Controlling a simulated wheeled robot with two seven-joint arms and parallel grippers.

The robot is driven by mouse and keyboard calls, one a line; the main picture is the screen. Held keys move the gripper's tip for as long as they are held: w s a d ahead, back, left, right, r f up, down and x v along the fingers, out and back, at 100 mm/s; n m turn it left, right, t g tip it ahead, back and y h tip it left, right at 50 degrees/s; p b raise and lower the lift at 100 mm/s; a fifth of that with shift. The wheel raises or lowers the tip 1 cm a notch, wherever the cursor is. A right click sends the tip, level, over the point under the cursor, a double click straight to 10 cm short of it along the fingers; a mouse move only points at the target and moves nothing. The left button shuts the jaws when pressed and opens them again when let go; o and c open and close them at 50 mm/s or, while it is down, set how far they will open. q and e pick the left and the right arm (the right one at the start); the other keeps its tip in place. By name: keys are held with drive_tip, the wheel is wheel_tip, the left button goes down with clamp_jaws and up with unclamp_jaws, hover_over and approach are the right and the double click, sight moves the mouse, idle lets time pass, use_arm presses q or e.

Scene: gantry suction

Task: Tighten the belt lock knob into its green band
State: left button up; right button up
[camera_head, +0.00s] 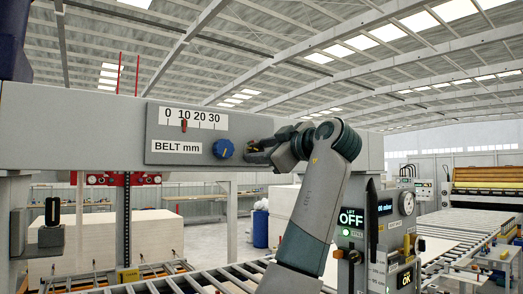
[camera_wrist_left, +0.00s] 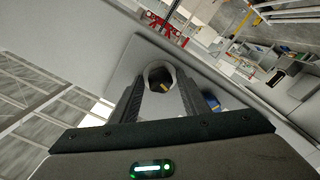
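The grey belt panel (camera_head: 165,133) on the beam carries a 0–30 scale (camera_head: 196,118), with a red-brown pointer between 10 and 20, and a blue knob (camera_head: 223,149). My left gripper (camera_head: 256,151) is at the panel's right edge, right of the blue knob. In the left wrist view, its fingers (camera_wrist_left: 161,97) stand apart on either side of a dark round knob with a yellow mark (camera_wrist_left: 161,79) inside a light grey ring. A gap shows around the dark part; contact is not clear. In the head view the gripper mostly hides this knob. No green band is discernible. My right gripper is out of view.
The long grey beam (camera_head: 80,125) spans the view behind the gripper. A control post with an OFF display (camera_head: 351,217) and a gauge (camera_head: 407,203) stands at the right. A roller conveyor (camera_head: 175,281) runs below. The space left of the blue knob is clear.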

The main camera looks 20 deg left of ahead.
use_arm(q)
drive_tip(key=c, duration=0.7)
drive_tip(key=shift+m, duration=0.3)
drive_tip(key=shift+m+b, duration=0.35)
drive_tip(key=shift+m, duration=0.85)
drive_tip(key=shift+r+m, duration=0.1)
drive_tip(key=shift+m, duration=1)
drive_tip(key=o, duration=1.1)
drive_tip(key=shift+c, duration=0.2)
